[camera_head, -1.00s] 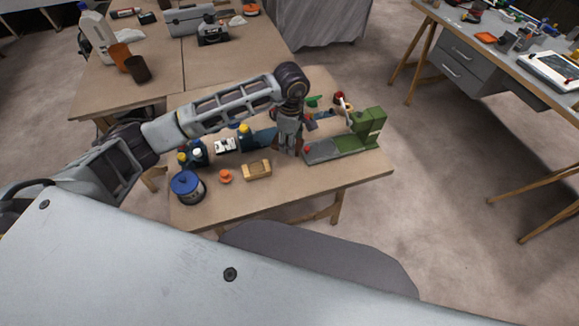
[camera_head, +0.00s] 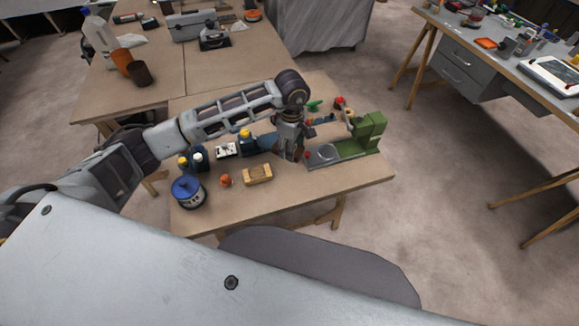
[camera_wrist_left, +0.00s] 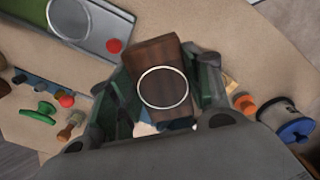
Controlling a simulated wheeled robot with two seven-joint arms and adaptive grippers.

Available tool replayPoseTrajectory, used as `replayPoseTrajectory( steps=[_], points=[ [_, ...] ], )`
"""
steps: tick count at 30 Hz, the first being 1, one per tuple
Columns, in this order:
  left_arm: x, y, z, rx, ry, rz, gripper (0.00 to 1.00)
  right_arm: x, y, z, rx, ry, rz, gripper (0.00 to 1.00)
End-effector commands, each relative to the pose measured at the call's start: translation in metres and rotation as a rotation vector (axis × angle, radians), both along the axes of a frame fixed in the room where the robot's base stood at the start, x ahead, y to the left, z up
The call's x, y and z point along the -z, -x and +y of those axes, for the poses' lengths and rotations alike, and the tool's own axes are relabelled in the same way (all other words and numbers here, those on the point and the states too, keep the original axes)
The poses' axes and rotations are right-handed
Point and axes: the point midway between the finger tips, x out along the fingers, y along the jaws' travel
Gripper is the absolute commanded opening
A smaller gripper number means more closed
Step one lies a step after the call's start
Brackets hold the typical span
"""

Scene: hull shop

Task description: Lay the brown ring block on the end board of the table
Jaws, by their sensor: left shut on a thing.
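The brown ring block (camera_wrist_left: 142,57), dark wood with a pale ring on its face, is between the fingers of my left gripper (camera_wrist_left: 160,95) in the left wrist view. The gripper is shut on it. In the head view my left gripper (camera_head: 289,150) points down over the middle of the near table (camera_head: 235,208), left of the green machine; its fingers mostly hide the block there. I cannot tell whether the block touches the table top. Which part of the table is the end board is not clear. My right gripper is not in view.
The green machine (camera_head: 369,130) with its grey plate stands right of the gripper. A light wooden block (camera_head: 257,174), an orange knob (camera_head: 226,180) and a blue-lidded pot (camera_head: 187,192) stand to the left. The front edge and front right of the table are clear.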

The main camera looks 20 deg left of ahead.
Motion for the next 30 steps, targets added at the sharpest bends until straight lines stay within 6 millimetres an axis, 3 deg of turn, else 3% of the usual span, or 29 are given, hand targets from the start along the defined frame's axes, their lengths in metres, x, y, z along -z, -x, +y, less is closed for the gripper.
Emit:
replayPoseTrajectory(
  steps=[12,21,30],
  points=[
    [0.050,0.001,0.000,0.000,0.000,0.003,0.24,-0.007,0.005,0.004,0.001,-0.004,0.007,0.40],
    [0.058,0.000,0.000,-0.001,0.000,0.000,0.24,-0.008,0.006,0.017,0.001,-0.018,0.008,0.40],
    [0.067,0.001,-0.001,0.000,0.000,0.003,0.24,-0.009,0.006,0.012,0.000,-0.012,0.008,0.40]
  ],
)
